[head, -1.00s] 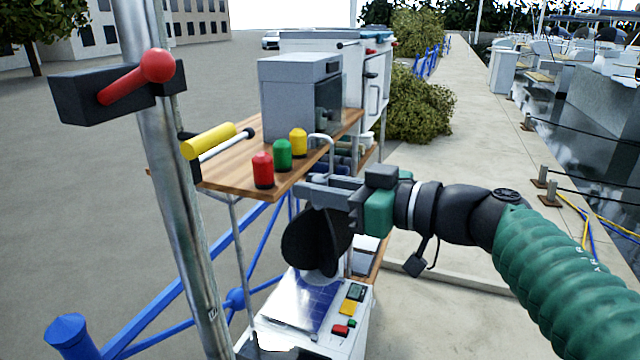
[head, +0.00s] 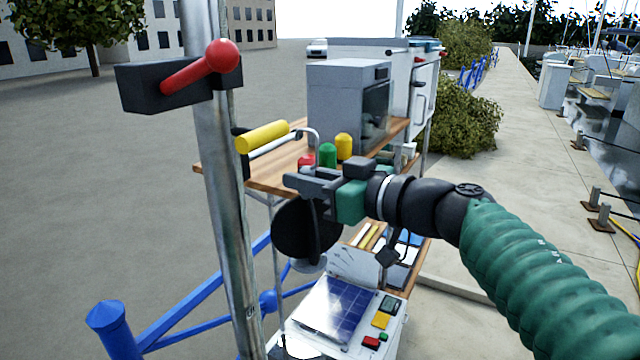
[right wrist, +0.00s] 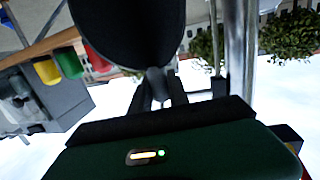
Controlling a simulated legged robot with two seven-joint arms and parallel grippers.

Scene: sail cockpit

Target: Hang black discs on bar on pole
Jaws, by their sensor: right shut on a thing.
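The black disc (head: 301,230) hangs below my right gripper (head: 308,184), which is shut on it at its upper part. In the right wrist view, the disc (right wrist: 130,28) fills the top middle, just beyond the fingers (right wrist: 165,92). The metal pole (head: 218,190) stands left of the gripper. A yellow bar (head: 262,137) with a silver rod (head: 272,145) beneath it sticks out from the pole to the right. The gripper and disc are lower and to the right of this bar, apart from it. Parts of the disc are hidden behind the fingers. My left gripper is not in view.
A wooden shelf (head: 268,178) with red, green and yellow capped cylinders (head: 343,147) and a grey box (head: 335,105) stands behind the gripper. A red-knobbed lever (head: 195,72) is on the pole. A white unit with a solar panel (head: 335,306) is below. Blue railing (head: 190,315) stands lower left.

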